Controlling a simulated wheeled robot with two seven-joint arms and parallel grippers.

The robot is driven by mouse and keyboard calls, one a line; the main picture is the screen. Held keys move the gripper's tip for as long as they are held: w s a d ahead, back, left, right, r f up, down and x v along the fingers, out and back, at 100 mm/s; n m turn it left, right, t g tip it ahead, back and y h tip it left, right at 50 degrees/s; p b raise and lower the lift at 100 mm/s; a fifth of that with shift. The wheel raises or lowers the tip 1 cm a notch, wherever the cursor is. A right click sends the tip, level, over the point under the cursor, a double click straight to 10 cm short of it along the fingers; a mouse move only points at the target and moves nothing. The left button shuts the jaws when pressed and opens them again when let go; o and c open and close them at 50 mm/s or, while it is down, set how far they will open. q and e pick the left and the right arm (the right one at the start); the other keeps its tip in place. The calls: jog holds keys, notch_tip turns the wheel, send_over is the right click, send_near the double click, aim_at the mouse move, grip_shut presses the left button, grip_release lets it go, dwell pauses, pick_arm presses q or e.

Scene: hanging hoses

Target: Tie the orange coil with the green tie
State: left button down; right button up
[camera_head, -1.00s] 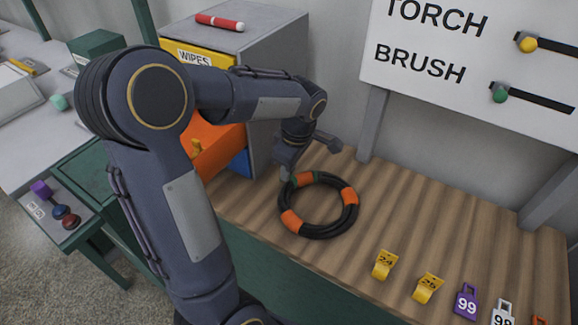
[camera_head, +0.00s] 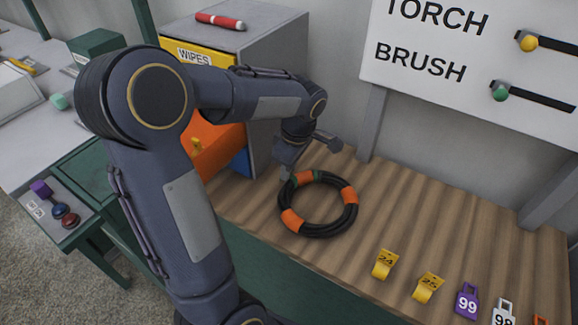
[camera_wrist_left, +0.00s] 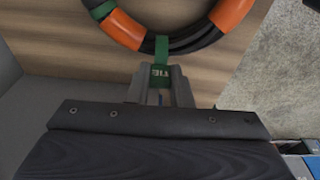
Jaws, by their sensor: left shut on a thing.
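The coil (camera_head: 331,232) is a black hose ring with several orange bands, lying flat on the wooden bench top. In the left wrist view the coil (camera_wrist_left: 207,38) runs across the top. Another green patch shows further along the ring. My left gripper (camera_head: 286,174) is at the coil's far left edge in the head view; in the wrist view my left gripper (camera_wrist_left: 160,84) is shut on the tie. My right gripper is not in view.
A grey cabinet (camera_head: 272,45) with yellow and orange drawers stands behind my left arm. Yellow tags (camera_head: 385,264) and a purple 99 tag (camera_head: 467,300) lie along the bench's front right. The bench right of the coil is clear. A white TORCH/BRUSH board (camera_head: 470,60) stands behind.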

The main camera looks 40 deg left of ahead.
pick_arm(q)
jog(key=shift+f, duration=0.2)
jog(key=shift+f+b, duration=0.85)
jog(key=shift+f+b, duration=0.6)
jog(key=shift+f, duration=0.15)
dwell(0.5)
jog(key=c, duration=1.2)
grip_release()
jog(key=shift+c, duration=0.2)
jog(key=r, duration=0.5)
jog(key=d+r, duration=0.1)
jog(key=r, duration=0.2)
jog(key=shift+w+d, duration=0.1)
jog(key=s+d+m+t+h, duration=0.2)
jog(key=s+d+m, duration=0.3)
jog(key=s+m, duration=0.3)
jog(key=s+d+f+m+t+h+p, duration=0.1)
jog(key=s+d+m+t+h, duration=0.2)
jog(key=s+d+m, duration=0.3)
jog(key=s+m, duration=0.2)
jog(key=m, duration=0.2)
jog(key=shift+s+d+f+t+h, duration=0.25)
jog(key=shift+s+d+t+h, duration=0.05)
jog(key=shift+t, duration=0.1)
